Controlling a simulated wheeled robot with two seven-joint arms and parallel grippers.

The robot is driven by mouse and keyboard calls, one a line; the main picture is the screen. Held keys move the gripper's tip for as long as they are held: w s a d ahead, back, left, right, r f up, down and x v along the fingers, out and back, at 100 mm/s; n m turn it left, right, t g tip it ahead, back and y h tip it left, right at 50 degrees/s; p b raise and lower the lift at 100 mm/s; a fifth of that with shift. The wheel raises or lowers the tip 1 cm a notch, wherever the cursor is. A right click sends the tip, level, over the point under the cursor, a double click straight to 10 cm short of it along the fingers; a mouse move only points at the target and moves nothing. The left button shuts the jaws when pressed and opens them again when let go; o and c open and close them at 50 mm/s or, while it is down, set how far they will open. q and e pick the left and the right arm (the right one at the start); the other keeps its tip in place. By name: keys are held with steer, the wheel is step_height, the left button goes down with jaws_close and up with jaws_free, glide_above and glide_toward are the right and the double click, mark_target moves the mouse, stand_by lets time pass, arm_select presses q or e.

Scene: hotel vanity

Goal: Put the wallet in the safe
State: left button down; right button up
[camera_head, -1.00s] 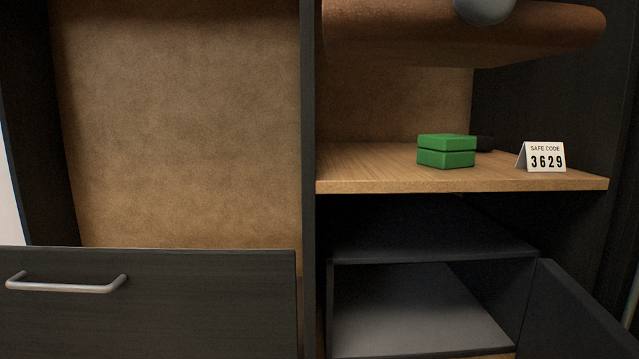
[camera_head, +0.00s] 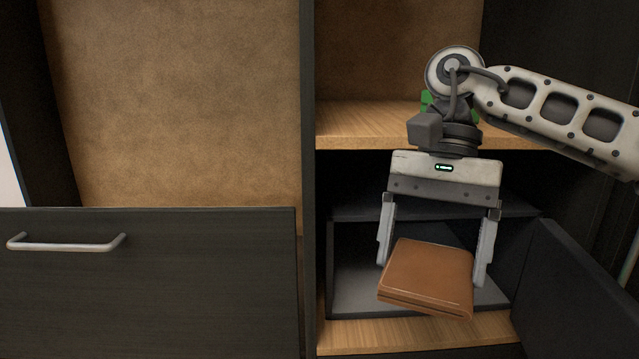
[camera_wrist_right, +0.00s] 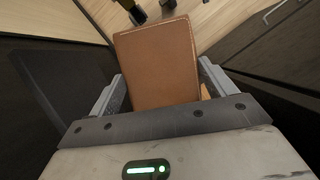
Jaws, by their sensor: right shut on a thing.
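A brown leather wallet (camera_head: 428,277) is held between the two fingers of my right gripper (camera_head: 430,268), slightly tilted. It also fills the space between the fingers in the right wrist view (camera_wrist_right: 158,65). The dark grey safe (camera_head: 352,268) stands in the lower right compartment with its door (camera_head: 570,285) swung open to the right. The wallet and fingers are in front of the safe's opening and hide part of its inside. In the head view I cannot tell exactly how far the wallet is from the opening. My left gripper is not in view.
A wooden shelf (camera_head: 350,125) is above the safe, with a green object (camera_head: 427,98) mostly hidden behind my right arm. A dark drawer front (camera_head: 150,285) with a metal handle (camera_head: 65,245) is at left. A bare wooden strip (camera_head: 400,336) shows below the safe.

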steer(key=s+d+f+n+h, duration=0.1)
steer(key=d+f+n, duration=0.1)
steer(key=f, duration=0.5)
steer(key=s+d+f+n, duration=0.2)
steer(key=d+f+n, duration=0.1)
steer(key=f, duration=0.5)
steer(key=shift+d+f+h, duration=0.25)
steer(key=shift+d+h, duration=0.15)
steer(key=shift+d, duration=0.3)
